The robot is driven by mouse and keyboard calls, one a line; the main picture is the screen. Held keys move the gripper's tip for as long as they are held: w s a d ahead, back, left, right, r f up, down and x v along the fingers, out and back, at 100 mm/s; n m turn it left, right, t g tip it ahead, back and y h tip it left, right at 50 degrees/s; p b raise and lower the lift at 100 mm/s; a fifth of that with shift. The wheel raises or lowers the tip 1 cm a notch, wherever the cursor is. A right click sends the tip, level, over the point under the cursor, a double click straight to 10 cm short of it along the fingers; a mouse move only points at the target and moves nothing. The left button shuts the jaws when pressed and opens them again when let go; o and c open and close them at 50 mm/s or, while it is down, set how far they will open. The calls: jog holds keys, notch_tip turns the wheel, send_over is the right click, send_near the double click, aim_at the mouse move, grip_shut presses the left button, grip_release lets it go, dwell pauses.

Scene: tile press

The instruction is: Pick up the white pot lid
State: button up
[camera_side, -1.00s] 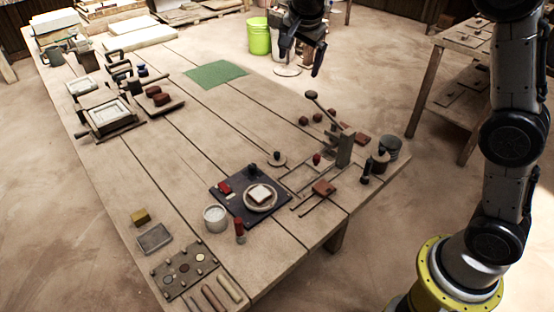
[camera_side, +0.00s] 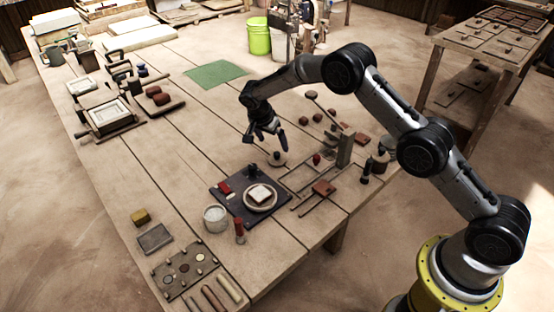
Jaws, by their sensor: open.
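A white round pot (camera_side: 215,216) stands at the board's left, near the table's front. My gripper (camera_side: 266,138) is open and empty, pointing down above and slightly left of the lid. Its fingers look apart from the knob. The exact height of the gap cannot be told from this view.
The dark board (camera_side: 223,203) holds a plate with a white tile and a red block. A lever press (camera_side: 344,150) with rails stands right of the lid, close to my arm. A green mat (camera_side: 215,74) lies behind.

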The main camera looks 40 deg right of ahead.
aim_at(276, 153)
jog(key=x, duration=0.8)
jog(key=shift+w+f, duration=0.15)
jog(key=shift+f, duration=0.2)
jog(key=c, duration=1.2)
jog(key=shift+c, duration=0.2)
jog(key=shift+r, duration=0.15)
